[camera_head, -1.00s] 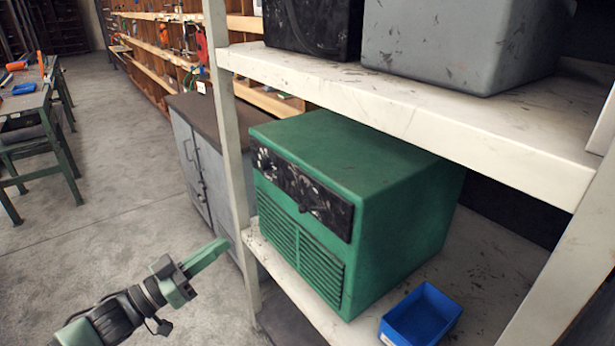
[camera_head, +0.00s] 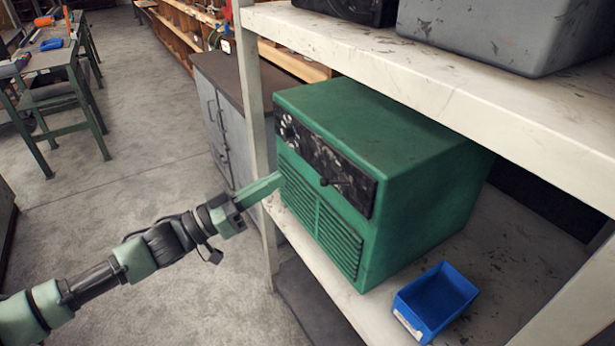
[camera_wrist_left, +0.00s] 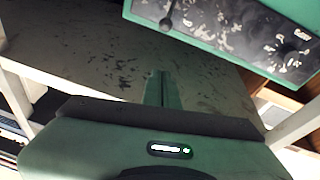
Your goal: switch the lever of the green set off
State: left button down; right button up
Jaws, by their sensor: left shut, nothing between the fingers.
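The green set (camera_head: 390,190) is a box on the lower shelf of a white rack, with a worn black panel (camera_head: 345,180) above slatted vents. Its small dark lever (camera_head: 328,182) sticks out of the panel near its lower middle. In the left wrist view the lever (camera_wrist_left: 168,20) hangs from the panel (camera_wrist_left: 235,30) at the top, ahead of my gripper. My left gripper (camera_head: 277,180) is shut and empty, with its tip near the left front of the set, left of the lever. In the wrist view its fingers (camera_wrist_left: 162,78) are together, apart from the lever. My right gripper is not seen.
A blue bin (camera_head: 436,300) stands on the shelf right of the set. A white rack post (camera_head: 256,110) stands just left of the set. The upper shelf (camera_head: 450,95) overhangs it and carries a grey box (camera_head: 500,35). Open floor lies to the left.

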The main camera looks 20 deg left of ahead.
aim_at(336, 183)
pick_arm(q)
jog(key=w+d+f+p, duration=0.2)
jog(key=w+d+p, duration=0.1)
jog(key=w+d, duration=0.2)
jog(key=shift+w+d, duration=0.25)
jog(key=shift+d, duration=0.1)
